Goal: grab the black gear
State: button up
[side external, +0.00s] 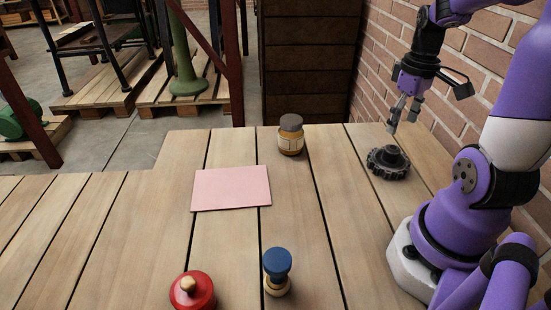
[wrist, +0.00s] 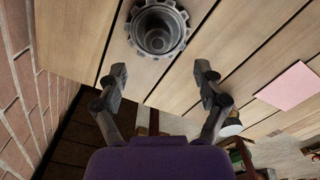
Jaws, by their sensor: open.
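The black gear (side external: 388,162) lies flat on the wooden table at the right, near the brick wall and my arm's base. It has a toothed rim and a raised round hub. My gripper (side external: 404,118) is above the gear in the side view, apart from it and empty. In the wrist view the gear (wrist: 158,29) is at the top middle, beyond the fingertips. There my gripper (wrist: 161,72) has its two fingers spread wide with nothing between them.
A pink sheet (side external: 231,188) lies mid-table. A brown-lidded jar (side external: 291,135) stands near the back edge. A blue-topped stamp (side external: 277,271) and a red round object (side external: 192,291) are at the front. The brick wall (side external: 475,45) rises close behind the gear.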

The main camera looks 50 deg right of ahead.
aim_at(393, 147)
jog(key=f, duration=0.8)
jog(key=shift+w+d, duration=0.15)
jog(key=shift+d, duration=0.05)
jog(key=shift+r, duration=0.1)
grip_shut()
